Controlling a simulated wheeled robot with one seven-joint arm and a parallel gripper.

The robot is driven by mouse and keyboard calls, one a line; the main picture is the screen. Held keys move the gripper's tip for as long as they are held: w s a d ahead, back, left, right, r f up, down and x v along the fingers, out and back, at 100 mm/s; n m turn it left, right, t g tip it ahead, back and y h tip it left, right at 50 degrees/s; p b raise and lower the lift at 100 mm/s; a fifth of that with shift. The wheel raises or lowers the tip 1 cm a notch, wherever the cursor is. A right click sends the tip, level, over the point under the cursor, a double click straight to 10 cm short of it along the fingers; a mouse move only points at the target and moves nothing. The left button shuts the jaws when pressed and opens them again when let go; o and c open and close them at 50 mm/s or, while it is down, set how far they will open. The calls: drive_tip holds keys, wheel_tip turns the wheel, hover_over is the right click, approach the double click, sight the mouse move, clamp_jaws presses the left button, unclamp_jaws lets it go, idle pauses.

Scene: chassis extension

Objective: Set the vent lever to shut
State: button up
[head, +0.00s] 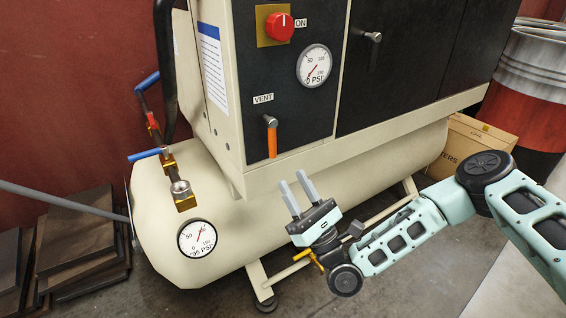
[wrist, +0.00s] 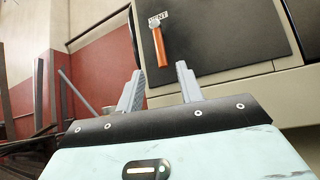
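The vent lever (head: 271,138) is an orange handle on a grey pivot, on the black panel under the VENT label (head: 263,99). It hangs straight down in the head view. In the wrist view the vent lever (wrist: 160,46) shows above and between my fingertips, slightly tilted. My gripper (head: 293,190) is in front of the compressor, below and to the right of the lever, apart from it. Its two grey fingers are spread with nothing between them; they also show in the wrist view (wrist: 158,85). No markings for the lever's positions are legible.
A red knob (head: 280,27) marked ON and a pressure gauge (head: 314,66) sit above the lever. Blue-handled valves (head: 150,154) and another gauge (head: 197,238) are at the left on the cream tank (head: 160,225). A cardboard box (head: 470,145) and a barrel (head: 530,85) stand right.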

drive_tip(key=v, duration=0.8)
drive_tip(key=shift+d+f, duration=0.2)
drive_tip(key=shift+f, duration=0.05)
drive_tip(key=shift+s, duration=0.1)
